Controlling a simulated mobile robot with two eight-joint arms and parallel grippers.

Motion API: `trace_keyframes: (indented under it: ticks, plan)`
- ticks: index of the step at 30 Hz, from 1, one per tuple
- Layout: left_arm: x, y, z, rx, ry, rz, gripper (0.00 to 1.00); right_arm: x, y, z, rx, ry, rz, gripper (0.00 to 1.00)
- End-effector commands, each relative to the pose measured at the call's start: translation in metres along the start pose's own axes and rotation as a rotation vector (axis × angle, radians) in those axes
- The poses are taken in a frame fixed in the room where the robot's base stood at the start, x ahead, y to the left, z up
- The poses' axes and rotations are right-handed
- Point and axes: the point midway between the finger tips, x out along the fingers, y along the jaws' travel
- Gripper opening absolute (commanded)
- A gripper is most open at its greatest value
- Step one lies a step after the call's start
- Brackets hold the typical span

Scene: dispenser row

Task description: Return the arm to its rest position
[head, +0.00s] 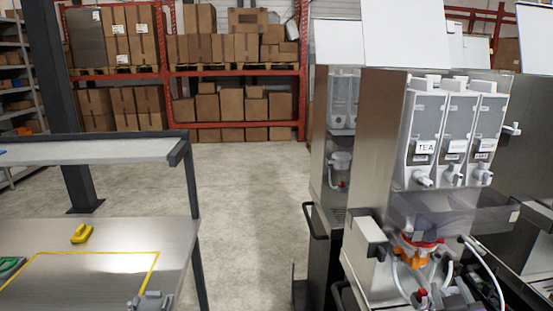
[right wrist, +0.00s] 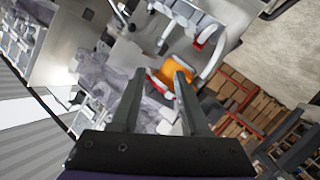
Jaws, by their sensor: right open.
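My right gripper (right wrist: 158,73) shows in the right wrist view, its two dark fingers open and apart. An orange part (right wrist: 165,73) of the dispenser lies just beyond the fingertips, and I see no object gripped. In the head view I cannot pick the right gripper out clearly among the dispenser's parts. The dispenser (head: 372,140) stands at the right, with several grey canisters on top, one labelled TEA (head: 425,147). Its orange part (head: 413,256) sits below the spouts, among white tubes.
A metal worktable (head: 120,268) with a yellow-taped outline stands at the left, with a yellow object (head: 81,233) and a grey object (head: 150,302) on it. A second dispenser (head: 343,98) stands behind the first. Open concrete floor (head: 245,190) lies between. Racks of cardboard boxes (head: 220,105) stand behind.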

Motion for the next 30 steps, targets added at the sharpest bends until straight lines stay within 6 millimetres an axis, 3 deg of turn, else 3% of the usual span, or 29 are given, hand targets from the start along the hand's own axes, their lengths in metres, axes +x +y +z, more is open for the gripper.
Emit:
trace_keyframes:
  ticks: [1,6,12,18,30]
  plan:
    - [-0.003,0.0,-0.003,0.0,0.002,0.0,1.0,-0.009,-0.028,0.027,0.054,-0.085,-0.046,0.45]
    - [-0.008,0.0,-0.007,0.0,0.005,0.0,1.0,-0.051,-0.114,0.113,0.179,-0.376,-0.225,0.45]
    - [-0.011,0.0,-0.01,0.0,0.008,0.0,1.0,-0.112,-0.19,0.177,0.229,-0.62,-0.442,0.45]
    - [-0.012,0.0,-0.011,0.0,0.009,0.0,1.0,-0.143,-0.218,0.199,0.236,-0.718,-0.541,0.45]
    - [-0.012,0.0,-0.011,0.0,0.009,0.0,1.0,-0.143,-0.218,0.2,0.236,-0.719,-0.542,0.45]
